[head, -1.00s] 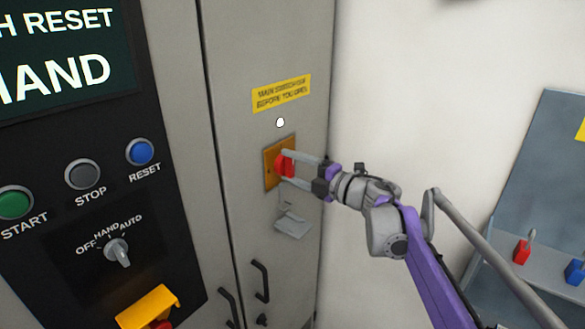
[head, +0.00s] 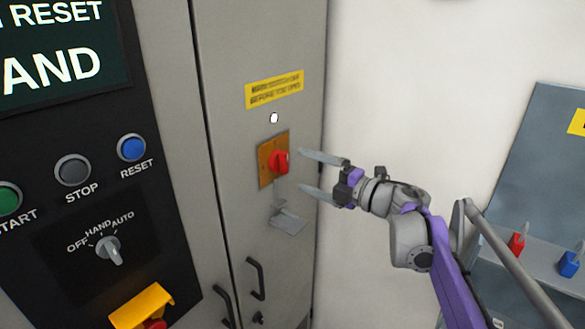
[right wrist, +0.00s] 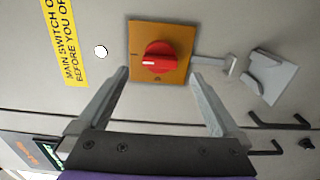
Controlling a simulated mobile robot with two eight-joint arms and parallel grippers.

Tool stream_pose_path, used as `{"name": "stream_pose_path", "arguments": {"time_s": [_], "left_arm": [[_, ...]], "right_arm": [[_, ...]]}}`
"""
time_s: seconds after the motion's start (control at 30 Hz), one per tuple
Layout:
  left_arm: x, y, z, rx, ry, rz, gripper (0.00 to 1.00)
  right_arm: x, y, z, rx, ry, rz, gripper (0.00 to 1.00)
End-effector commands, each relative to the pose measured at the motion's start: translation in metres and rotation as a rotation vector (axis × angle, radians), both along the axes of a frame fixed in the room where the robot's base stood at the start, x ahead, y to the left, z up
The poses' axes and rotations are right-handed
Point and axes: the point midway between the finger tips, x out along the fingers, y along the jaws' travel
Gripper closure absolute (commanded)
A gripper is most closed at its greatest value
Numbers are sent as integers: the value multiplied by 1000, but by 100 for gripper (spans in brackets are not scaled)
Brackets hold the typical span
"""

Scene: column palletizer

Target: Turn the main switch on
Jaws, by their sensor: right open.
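The main switch is a red rotary knob (head: 279,161) on an orange plate (head: 264,165), on the grey cabinet door. In the right wrist view the knob (right wrist: 159,57) has its white mark at the left end, toward the yellow label. The knob's length is upright in the head view. My right gripper (head: 303,172) is open and empty, just right of the knob and apart from it. In the right wrist view its fingers (right wrist: 158,80) stand either side of the plate's lower edge. My left gripper is out of view.
A white round lamp (head: 274,118) and yellow label (head: 274,89) are above the switch. A grey bracket (head: 288,221) hangs below it. Door handles (head: 255,278) are lower down. The control panel (head: 60,235) is left; a grey board with red and blue padlocks (head: 517,243) is right.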

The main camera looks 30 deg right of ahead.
Motion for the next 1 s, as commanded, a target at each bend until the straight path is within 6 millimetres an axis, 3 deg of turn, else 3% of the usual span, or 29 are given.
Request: {"name": "stream_pose_path", "arguments": {"time_s": [0.1, 0.3, 1.0], "left_arm": [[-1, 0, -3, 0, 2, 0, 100], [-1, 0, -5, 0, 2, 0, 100], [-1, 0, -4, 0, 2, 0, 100]], "right_arm": [[-21, -10, -1, 0, 1, -5, 0], [-38, -16, 0, 0, 0, -1, 0], [-35, -13, 4, 27, -19, -32, 0]]}}
